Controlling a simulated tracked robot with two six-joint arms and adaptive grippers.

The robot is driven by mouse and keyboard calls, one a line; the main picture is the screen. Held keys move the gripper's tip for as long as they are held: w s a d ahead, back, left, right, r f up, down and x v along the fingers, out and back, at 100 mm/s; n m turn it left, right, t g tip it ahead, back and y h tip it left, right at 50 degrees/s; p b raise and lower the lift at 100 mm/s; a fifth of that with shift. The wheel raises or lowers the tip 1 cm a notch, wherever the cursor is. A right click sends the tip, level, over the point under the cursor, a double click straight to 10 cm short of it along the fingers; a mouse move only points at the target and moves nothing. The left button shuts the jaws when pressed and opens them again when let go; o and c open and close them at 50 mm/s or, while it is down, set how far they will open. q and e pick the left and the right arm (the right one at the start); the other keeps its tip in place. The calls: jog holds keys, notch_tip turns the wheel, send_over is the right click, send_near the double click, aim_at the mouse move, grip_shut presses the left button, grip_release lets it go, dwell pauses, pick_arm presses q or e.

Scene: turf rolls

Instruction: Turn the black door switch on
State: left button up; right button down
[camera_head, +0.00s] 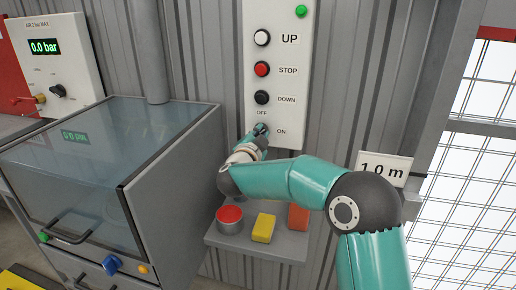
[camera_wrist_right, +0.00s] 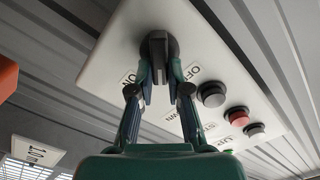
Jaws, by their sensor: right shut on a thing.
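The black door switch (camera_wrist_right: 158,46) is a round base with a bar-shaped handle on the light control panel (camera_head: 270,60). In the right wrist view its handle lies between the OFF and ON labels; its exact setting is hard to tell. My right gripper (camera_wrist_right: 158,82) is shut on the handle, one finger on each side. In the head view, my right gripper (camera_head: 262,130) reaches the switch at the panel's lower end and hides most of it. OFF is printed above and ON to the right. My left gripper is not in view.
White UP (camera_head: 262,37), red STOP (camera_head: 262,69) and black DOWN (camera_head: 262,97) buttons sit above. A shelf (camera_head: 262,245) below holds a red-topped can (camera_head: 230,217), a yellow block (camera_head: 263,228) and an orange block (camera_head: 298,217). A glazed cabinet (camera_head: 110,150) stands left.

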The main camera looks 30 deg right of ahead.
jog(key=shift+s+d+f+m+b, duration=0.1)
jog(key=shift+f+m+b, duration=0.1)
jog(key=shift+m+b, duration=1.3)
jog(key=shift+d+f+m+b, duration=0.1)
jog(key=shift+f+m+b, duration=0.1)
jog(key=shift+m+b, duration=1.3)
jog(key=shift+s+d+f+m+b, duration=0.1)
jog(key=shift+f+m+b, duration=0.1)
jog(key=shift+m+b, duration=1.3)
jog(key=c, duration=1.1)
grip_release()
jog(key=shift+a, duration=0.1)
jog(key=shift+r, duration=0.1)
jog(key=v, duration=1.2)
jog(key=shift+w, duration=0.1)
